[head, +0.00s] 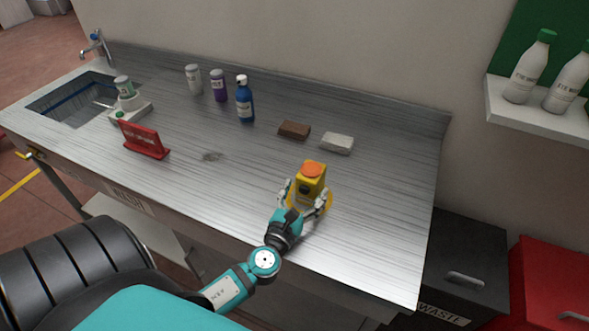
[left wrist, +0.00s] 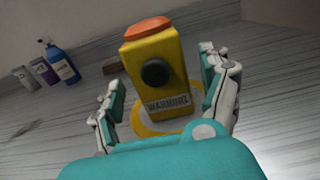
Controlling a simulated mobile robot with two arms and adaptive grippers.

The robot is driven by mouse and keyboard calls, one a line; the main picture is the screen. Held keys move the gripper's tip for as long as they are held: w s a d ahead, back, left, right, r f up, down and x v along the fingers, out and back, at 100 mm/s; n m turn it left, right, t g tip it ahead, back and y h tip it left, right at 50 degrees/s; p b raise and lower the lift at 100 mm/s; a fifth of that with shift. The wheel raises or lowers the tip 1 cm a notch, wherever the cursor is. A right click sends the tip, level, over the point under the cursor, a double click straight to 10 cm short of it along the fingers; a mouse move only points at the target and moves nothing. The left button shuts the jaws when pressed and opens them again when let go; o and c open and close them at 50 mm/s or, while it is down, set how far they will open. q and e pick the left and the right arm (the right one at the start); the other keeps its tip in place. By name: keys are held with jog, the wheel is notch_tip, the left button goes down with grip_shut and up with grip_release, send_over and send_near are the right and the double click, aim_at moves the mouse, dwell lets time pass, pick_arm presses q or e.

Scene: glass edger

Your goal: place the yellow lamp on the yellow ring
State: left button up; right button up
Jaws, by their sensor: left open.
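The yellow lamp (head: 311,181) is a boxy yellow body with an orange top and a dark round knob. It stands upright on the yellow ring (head: 328,206) painted on the steel counter. In the left wrist view the lamp (left wrist: 152,65) shows its front label, and part of the ring (left wrist: 146,129) shows around its base. My left gripper (head: 305,196) is open, its fingers on either side of the lamp. In the left wrist view gaps show between the fingers (left wrist: 160,85) and the lamp. My right gripper is not in view.
A brown block (head: 294,130) and a pale block (head: 337,143) lie behind the lamp. Several bottles, including a blue one (head: 244,101), stand farther back left. A red sign (head: 145,141) stands near the sink (head: 70,98). The counter right of the lamp is clear.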

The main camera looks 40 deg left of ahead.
pick_arm(q)
jog(key=b+v, duration=0.1)
jog(key=v, duration=0.5)
jog(key=shift+s+f+b, duration=0.1)
jog(key=shift+s+b, duration=0.25)
jog(key=shift+s+d, duration=0.2)
jog(key=shift+s, duration=0.35)
